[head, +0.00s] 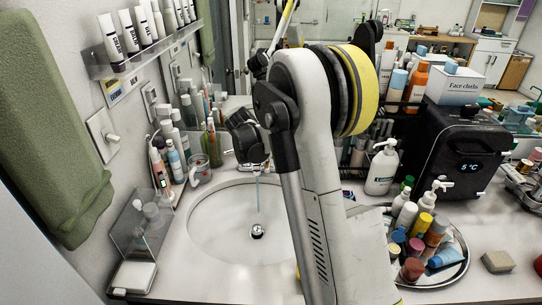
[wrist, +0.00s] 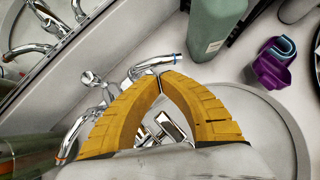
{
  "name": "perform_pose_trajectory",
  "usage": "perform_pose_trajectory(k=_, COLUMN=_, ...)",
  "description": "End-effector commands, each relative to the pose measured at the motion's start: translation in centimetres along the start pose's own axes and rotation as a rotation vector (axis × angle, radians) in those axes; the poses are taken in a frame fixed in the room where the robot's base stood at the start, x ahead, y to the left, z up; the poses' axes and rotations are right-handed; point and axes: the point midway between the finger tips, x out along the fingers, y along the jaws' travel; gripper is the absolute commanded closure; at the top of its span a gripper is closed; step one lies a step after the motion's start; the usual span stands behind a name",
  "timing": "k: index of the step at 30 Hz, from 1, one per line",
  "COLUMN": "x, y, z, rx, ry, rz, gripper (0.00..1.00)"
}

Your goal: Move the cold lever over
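In the wrist view, a chrome lever (wrist: 172,59) with a bluish end reaches right just beyond my fingertips; it appears to be the cold lever. Another chrome lever (wrist: 70,138) with an orange-red band lies at the lower left. The faucet's chrome body (wrist: 96,92) stands between them, partly covered by my left finger. My gripper (wrist: 161,77) has its yellow fingertips together, with nothing seen between them. Whether the tips touch the bluish-ended lever, I cannot tell. In the head view, my dark gripper and wrist hide most of the faucet; a thin stream of water (head: 257,190) falls into the basin (head: 215,220).
A green bottle (wrist: 212,25) stands beside the faucet in the wrist view, with a purple holder (wrist: 275,65) farther right. In the head view, a tray (head: 455,275) of bottles and a black cooler (head: 455,150) stand right of my arm. A clear box (head: 135,235) stands left.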

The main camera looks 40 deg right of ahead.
Motion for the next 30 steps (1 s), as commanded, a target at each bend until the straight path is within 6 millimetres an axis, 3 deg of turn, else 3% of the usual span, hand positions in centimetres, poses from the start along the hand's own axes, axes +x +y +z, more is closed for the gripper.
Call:
perform_pose_trajectory(k=4, x=1.0, y=0.0, z=0.0, rx=0.001, ry=0.0, rz=0.0, gripper=1.0)
perform_pose_trajectory(k=30, x=2.5, y=-0.5, z=1.5, rx=-0.098, ry=0.0, rz=0.08, gripper=1.0)
